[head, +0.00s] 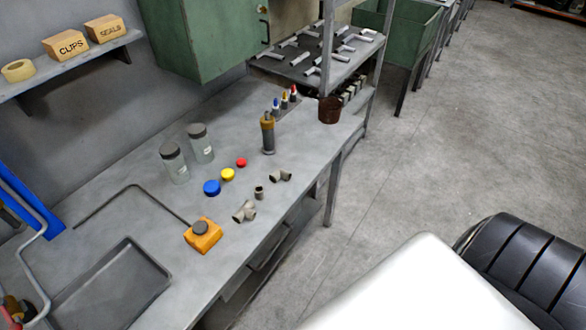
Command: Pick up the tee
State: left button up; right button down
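Several small grey-brown pipe fittings lie near the front edge of the workbench (150,185). The nearest fitting (245,211) is branched and looks like a tee. A short round coupling (259,193) stands just behind it. A farther fitting (281,176) looks like an elbow or a small tee; I cannot tell which. Several T-shaped grey pieces (312,54) also lie on the rack shelf at the back. Neither of my grippers is in view, and nothing is seen holding any fitting.
An orange block with a dark knob (203,235), blue (212,188), yellow (228,174) and red (241,162) caps, two jars (174,163) and an upright tool (268,134) stand around the fittings. A dark tray (112,285) lies at left. Floor (400,170) is clear right of the bench.

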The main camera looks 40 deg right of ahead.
aim_at(245, 211)
jog(key=z, duration=0.65)
jog(key=u, duration=1.35)
jog(key=z, duration=1.35)
jog(key=i+l+u, duration=0.1)
jog(key=u, duration=0.3)
jog(key=l+u, duration=0.4)
jog(key=i+l+u, duration=0.1)
jog(key=u, duration=0.3)
jog(key=l+u, duration=0.4)
jog(key=j, duration=0.1)
